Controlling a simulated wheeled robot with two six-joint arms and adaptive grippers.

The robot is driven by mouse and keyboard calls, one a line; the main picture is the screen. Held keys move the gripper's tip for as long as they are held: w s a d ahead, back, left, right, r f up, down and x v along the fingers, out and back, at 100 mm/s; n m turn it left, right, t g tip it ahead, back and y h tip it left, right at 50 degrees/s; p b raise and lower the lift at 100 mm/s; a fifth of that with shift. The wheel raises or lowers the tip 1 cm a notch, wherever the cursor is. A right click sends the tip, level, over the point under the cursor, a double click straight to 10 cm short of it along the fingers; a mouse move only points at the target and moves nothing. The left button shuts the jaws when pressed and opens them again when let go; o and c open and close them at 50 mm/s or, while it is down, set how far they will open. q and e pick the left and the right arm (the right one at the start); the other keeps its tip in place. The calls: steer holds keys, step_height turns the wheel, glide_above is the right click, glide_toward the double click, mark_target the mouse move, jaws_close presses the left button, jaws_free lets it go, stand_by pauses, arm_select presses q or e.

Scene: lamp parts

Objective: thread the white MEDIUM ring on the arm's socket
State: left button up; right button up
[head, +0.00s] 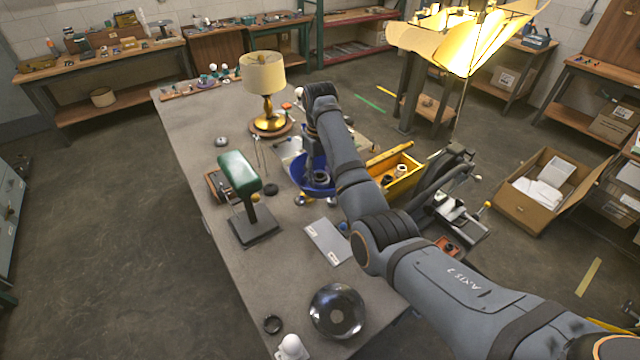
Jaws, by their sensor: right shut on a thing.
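My right arm comes in from the lower right and bends down over the table. Its gripper (319,177) points down at the blue bowl (309,190), partly hidden by my own arm. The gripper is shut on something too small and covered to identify. I cannot make out the white medium ring for certain. A dark jointed arm (447,172) stands at the table's right edge; I cannot tell its socket clearly. My left gripper is not in view.
A yellow tray (404,181) lies right of the bowl. A grey-white card (328,241) lies in front. The table's left side is mostly clear.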

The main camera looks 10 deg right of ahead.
steer(key=shift+s+f, duration=0.15)
steer(key=shift+f, duration=0.15)
steer(key=m, duration=0.4)
steer(key=shift+f+m, duration=0.1)
steer(key=shift+m, duration=1.3)
steer(key=shift+m, duration=1.2)
steer(key=m, duration=0.4)
steer(key=shift+m, duration=0.3)
